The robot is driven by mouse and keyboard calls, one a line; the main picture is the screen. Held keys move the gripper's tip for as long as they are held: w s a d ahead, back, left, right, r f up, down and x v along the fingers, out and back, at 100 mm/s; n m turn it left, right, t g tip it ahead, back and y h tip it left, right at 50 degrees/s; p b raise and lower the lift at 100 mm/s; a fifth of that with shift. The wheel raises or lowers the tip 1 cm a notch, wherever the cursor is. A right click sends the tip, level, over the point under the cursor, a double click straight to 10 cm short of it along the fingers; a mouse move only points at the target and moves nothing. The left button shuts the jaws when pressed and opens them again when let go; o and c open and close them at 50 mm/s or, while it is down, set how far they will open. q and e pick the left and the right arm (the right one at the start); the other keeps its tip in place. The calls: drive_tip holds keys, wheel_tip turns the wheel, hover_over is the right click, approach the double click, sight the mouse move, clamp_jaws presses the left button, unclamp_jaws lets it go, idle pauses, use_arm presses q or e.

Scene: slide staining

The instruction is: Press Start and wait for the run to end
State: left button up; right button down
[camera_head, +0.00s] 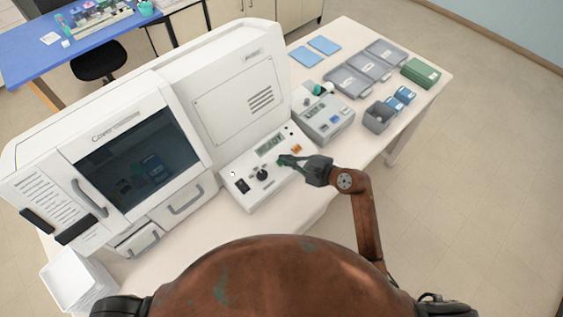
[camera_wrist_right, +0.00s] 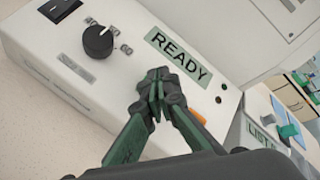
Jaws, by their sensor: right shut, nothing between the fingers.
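The white staining machine (camera_head: 236,76) stands on the table with a control panel (camera_head: 243,186) at its front right. The panel's display (camera_wrist_right: 178,57) reads READY in the right wrist view. A black knob (camera_wrist_right: 98,41) and a black rocker switch (camera_wrist_right: 60,9) sit left of the display. An orange button (camera_head: 296,149) is to the right. My right gripper (camera_head: 283,161) is shut and empty, its fingertips over the panel just below the display. They hide whatever is under them, and I cannot tell whether they touch it. The Start button is not clearly visible. My left gripper is out of view.
A smaller grey device (camera_head: 326,122) stands right of the panel. Grey trays (camera_head: 347,82), blue sheets (camera_head: 306,57), a green box (camera_head: 420,73) and a grey bin (camera_head: 378,117) lie farther right. White stacked trays (camera_head: 72,281) stand at lower left.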

drive_tip(key=shift+w, duration=0.1)
idle(0.9)
drive_tip(key=shift+f, duration=0.15)
drive_tip(key=shift+f+b, duration=0.3)
drive_tip(key=shift+b, duration=0.2)
